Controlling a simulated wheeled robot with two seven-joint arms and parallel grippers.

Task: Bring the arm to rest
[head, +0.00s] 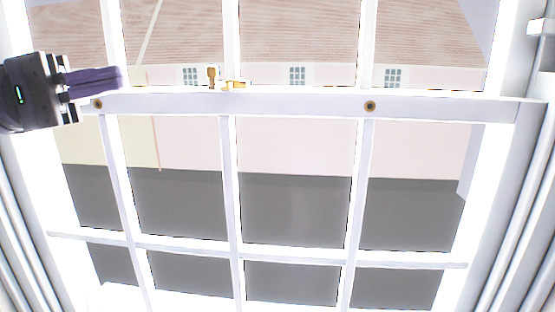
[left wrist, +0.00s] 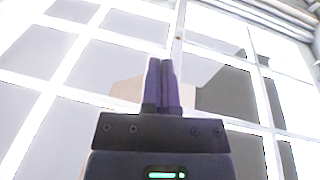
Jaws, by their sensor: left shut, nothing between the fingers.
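My left gripper (head: 118,77) comes in from the left in the head view, at the height of the window's middle rail. Its two dark purple fingers lie together with nothing between them. The left wrist view shows the same closed fingers (left wrist: 161,85) in front of the white window bars. In the head view the fingertips overlap the left part of the window, just above the rail; whether they touch it I cannot tell. My right gripper is in neither view.
A white sash window (head: 300,104) with several panes fills the head view. A brass catch (head: 233,85) sits on its middle rail, with round brown fittings (head: 370,106) on the rail's face. White frame sides stand at left and right. A brick-roofed building shows outside.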

